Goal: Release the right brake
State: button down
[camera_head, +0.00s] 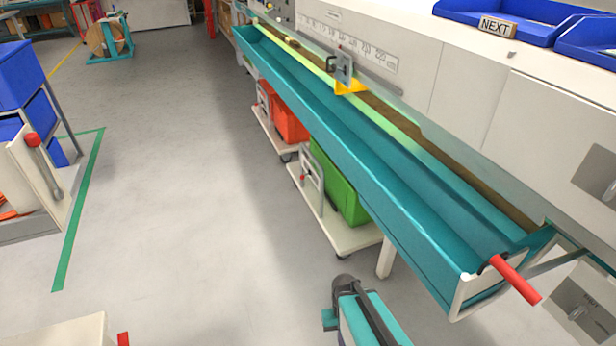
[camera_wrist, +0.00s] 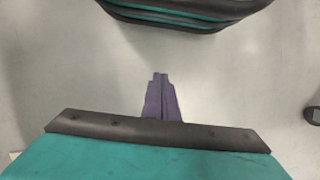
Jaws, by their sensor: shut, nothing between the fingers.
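My gripper (camera_wrist: 160,78) shows in the wrist view as narrow purple fingers, shut and empty above bare grey floor. The head view does not show the fingers. In the head view, a lever with a red knob (camera_head: 32,139) stands on a pale frame at the left. A red handle (camera_head: 516,281) sticks out from the near end of the teal trough at the right. I cannot tell which of these, if either, is the right brake. The wrist view shows neither, and no contact with the gripper.
The long teal trough (camera_head: 352,152) runs along the white machine. Below it stand trolleys with a green crate (camera_head: 340,181) and an orange crate (camera_head: 288,115). A wooden reel (camera_head: 104,38) stands far left. The grey floor (camera_head: 180,190) between is clear.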

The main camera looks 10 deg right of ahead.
jog(key=s+r+g+p, duration=0.1)
jog(key=s+r+p, duration=0.5)
jog(key=r+p, duration=0.4)
jog(key=s+r+g+p, duration=0.1)
jog(key=s+r+p, duration=0.5)
jog(key=r+p, duration=0.5)
jog(key=shift+s+r+p, duration=0.25)
jog(key=shift+r+p, duration=0.05)
jog(key=shift+p, duration=2.65)
jog(key=shift+w, duration=0.2)
